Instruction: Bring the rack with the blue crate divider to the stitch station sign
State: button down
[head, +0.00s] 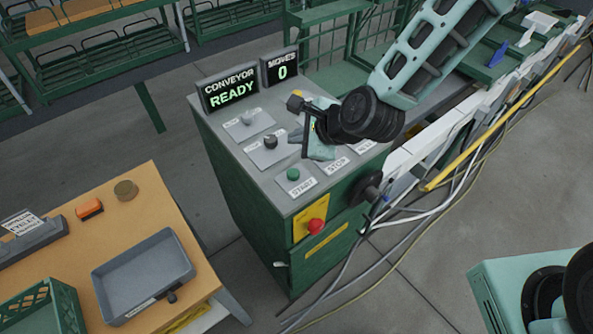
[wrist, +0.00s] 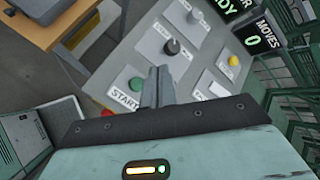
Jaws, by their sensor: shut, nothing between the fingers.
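A blue piece (head: 497,54) stands on a green rack on the conveyor at the upper right of the head view; it looks like the blue crate divider, but is small. I cannot make out a stitch station sign. The control panel (head: 228,138) carries a green START button (head: 293,174), which also shows in the wrist view (wrist: 136,84). My gripper (head: 307,138) is over the panel. In the wrist view its fingers (wrist: 158,76) are together and empty, close to the START button; contact cannot be told. My gripper hides part of the panel in the head view.
Displays read CONVEYOR READY (head: 230,92) and MOVES 0 (head: 280,67). A red button (head: 316,226) is on the cabinet front. A wooden table with a grey tray (head: 144,275) stands left. A yellow rail (head: 500,121) and loose cables run along the conveyor.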

aim_at(297, 175)
jog(key=shift+f, duration=0.1)
notch_tip(297, 175, down, 9)
jog(key=b, duration=0.7)
dwell(1.8)
jog(key=shift+a+f+b, duration=0.1)
jog(key=shift+f+b, duration=0.15)
jog(key=shift+b, duration=0.1)
